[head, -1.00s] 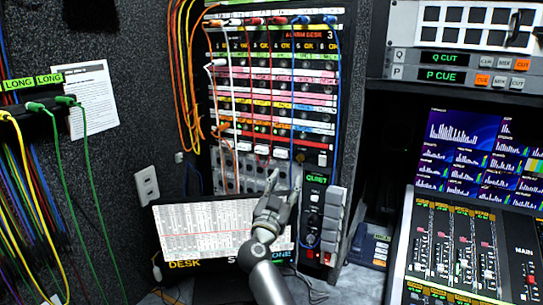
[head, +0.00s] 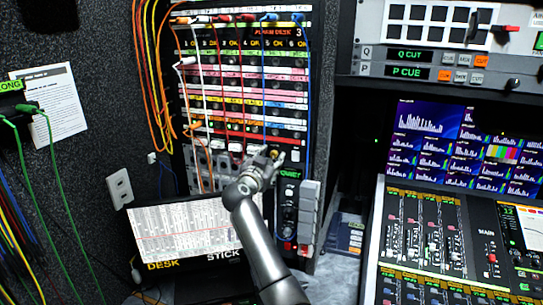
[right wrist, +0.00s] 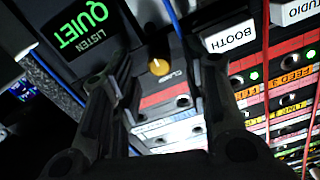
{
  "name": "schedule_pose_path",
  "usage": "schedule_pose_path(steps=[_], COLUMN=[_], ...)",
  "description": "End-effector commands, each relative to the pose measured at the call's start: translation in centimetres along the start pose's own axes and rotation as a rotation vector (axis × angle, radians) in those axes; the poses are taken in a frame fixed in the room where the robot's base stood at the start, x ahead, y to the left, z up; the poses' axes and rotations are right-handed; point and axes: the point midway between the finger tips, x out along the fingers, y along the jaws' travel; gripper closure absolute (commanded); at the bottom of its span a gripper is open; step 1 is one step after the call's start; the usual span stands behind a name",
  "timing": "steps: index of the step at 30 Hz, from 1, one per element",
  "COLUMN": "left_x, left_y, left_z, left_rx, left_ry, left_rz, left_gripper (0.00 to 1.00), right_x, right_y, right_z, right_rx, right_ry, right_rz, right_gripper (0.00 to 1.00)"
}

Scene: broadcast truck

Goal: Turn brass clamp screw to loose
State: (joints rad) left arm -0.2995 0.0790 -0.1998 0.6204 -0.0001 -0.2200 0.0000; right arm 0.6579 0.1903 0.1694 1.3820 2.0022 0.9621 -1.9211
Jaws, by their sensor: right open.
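The brass clamp screw (right wrist: 158,67) is a small round knob on a grey panel in the right wrist view, beside a label that reads like "CLAMP". In the head view it shows as a small brass spot (head: 275,153) at the fingertips. My right gripper (head: 272,158) is open in front of the lower part of the patch rack. In the right wrist view, the fingers of the right gripper (right wrist: 160,72) stand on either side of the screw, with visible space around it. I cannot tell whether they touch it. My left gripper is not in view.
The patch rack (head: 245,110) carries orange, white, red and blue cables close to my gripper. A "QUIET" display (right wrist: 82,28) and a "BOOTH" label (right wrist: 228,37) flank the screw. A screen (head: 185,232) stands below left, a mixing console (head: 440,240) at right.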

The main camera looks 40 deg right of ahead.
Motion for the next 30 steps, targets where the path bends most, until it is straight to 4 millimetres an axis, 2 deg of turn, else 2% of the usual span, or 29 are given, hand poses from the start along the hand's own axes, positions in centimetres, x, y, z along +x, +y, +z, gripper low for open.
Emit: schedule_pose_path(steps=[6,14,17,24,30], left_x=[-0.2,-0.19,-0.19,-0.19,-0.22], left_y=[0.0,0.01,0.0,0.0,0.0], left_z=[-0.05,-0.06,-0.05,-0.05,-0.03], left_rx=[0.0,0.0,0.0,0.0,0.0], left_ry=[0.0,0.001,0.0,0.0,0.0], left_rz=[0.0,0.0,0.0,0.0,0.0], left_gripper=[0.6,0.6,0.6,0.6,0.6], right_x=[1.29,1.37,1.36,1.34,1.34], right_y=[0.05,0.05,0.05,0.04,0.04], right_z=[-0.03,0.01,0.0,0.01,-0.02], right_rx=[0.001,0.001,0.001,0.001,0.003], right_ry=[0.0,0.0,0.0,0.0,0.0], right_rz=[0.001,0.0,0.0,0.0,0.0], right_gripper=[0.58,0.58,0.68,0.99,1.0])
